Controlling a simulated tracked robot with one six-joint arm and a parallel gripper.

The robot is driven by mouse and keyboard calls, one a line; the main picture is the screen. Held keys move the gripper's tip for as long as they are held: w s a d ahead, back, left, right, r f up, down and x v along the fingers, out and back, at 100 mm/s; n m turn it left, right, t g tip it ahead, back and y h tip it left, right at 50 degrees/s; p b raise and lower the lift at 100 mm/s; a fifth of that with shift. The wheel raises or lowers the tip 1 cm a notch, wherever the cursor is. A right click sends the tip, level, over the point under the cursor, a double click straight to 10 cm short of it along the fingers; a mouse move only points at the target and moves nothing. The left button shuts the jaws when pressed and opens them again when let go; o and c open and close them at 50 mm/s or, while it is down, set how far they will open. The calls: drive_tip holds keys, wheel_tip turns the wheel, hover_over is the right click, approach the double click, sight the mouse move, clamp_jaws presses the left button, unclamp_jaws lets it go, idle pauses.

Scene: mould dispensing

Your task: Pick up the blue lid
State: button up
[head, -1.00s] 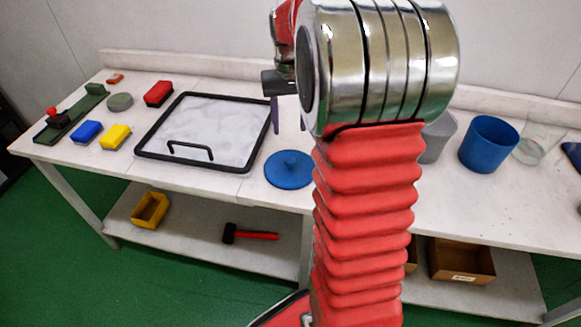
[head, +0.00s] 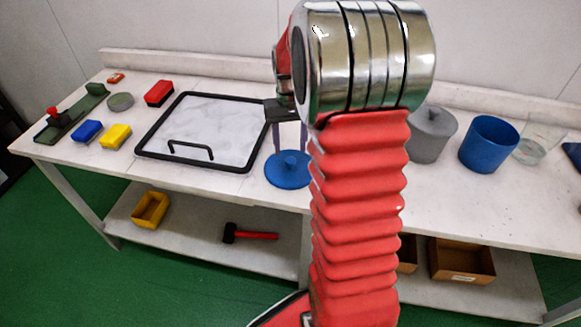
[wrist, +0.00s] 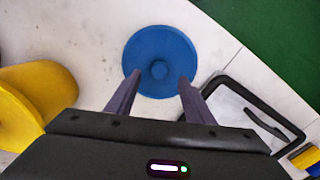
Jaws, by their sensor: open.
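The blue lid (head: 289,170) is a round disc with a central knob. It lies flat on the white table, right of the black-framed tray. In the wrist view the lid (wrist: 160,62) lies just beyond my fingertips, its knob centred between them. My gripper (wrist: 158,78) is open and empty, with its two dark fingers apart. In the head view my gripper (head: 289,142) points down over the lid's far side, partly hidden by my arm. I cannot tell the exact height between fingertips and lid.
The black-framed tray (head: 180,96) with a handle is at the left. A grey lidded pot (head: 432,138), a blue pot (head: 488,145) and a glass beaker (head: 537,143) stand at the right. A yellow object (wrist: 40,90) shows at left in the wrist view.

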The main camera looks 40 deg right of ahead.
sight(290, 160)
drive_tip(key=shift+f, duration=2.35)
drive_tip(key=shift+c, duration=0.5)
clamp_jaws()
